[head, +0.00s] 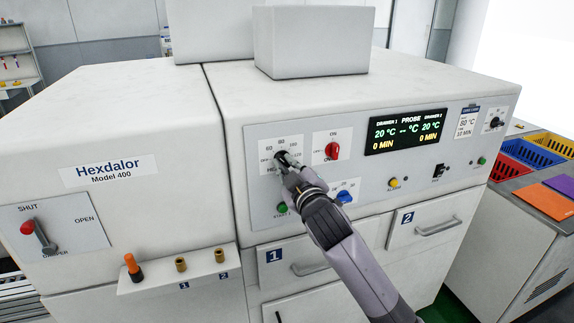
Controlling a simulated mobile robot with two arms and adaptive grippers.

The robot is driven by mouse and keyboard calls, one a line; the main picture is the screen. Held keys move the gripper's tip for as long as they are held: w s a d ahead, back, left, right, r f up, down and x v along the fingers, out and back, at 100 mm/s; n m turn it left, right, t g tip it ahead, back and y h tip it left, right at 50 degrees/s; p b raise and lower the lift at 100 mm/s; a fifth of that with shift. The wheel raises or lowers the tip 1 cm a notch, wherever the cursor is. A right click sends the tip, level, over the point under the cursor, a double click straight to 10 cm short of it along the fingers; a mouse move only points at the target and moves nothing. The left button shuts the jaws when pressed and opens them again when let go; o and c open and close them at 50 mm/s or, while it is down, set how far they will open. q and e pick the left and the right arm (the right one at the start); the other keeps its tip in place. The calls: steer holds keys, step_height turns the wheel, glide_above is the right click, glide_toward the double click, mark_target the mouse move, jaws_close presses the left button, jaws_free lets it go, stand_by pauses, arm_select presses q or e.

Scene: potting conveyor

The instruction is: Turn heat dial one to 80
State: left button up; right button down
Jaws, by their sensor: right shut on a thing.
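The black heat dial (280,155) sits on the left control plate, with a printed scale around it that shows 60 and 80 along its top. My right gripper (286,161) is shut on this dial, and the arm comes up from the lower right. The gripper covers most of the dial and part of its label, so I cannot tell where the pointer stands. The display (406,131) reads 20 °C for drawer 1 and drawer 2, with 0 MIN under each. My left gripper is not in view.
Near the dial are a red ON/OFF knob (332,151), a blue knob (344,197) and a green button (282,208). Drawer 1 (300,280) and drawer 2 (432,222) are closed below. A red damper lever (38,236) is at left; coloured crates (525,152) stand at right.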

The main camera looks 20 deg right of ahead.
steer(key=m+p, duration=0.1)
steer(key=m, duration=0.3)
steer(key=shift+m, duration=0.4)
steer(key=shift+m+p, duration=0.55)
steer(key=shift+m, duration=1.25)
steer(key=shift+f, duration=0.1)
steer(key=c, duration=1.6)
jaws_free()
steer(key=shift+c, duration=0.2)
steer(key=s, duration=1.2)
steer(key=shift+d, duration=0.2)
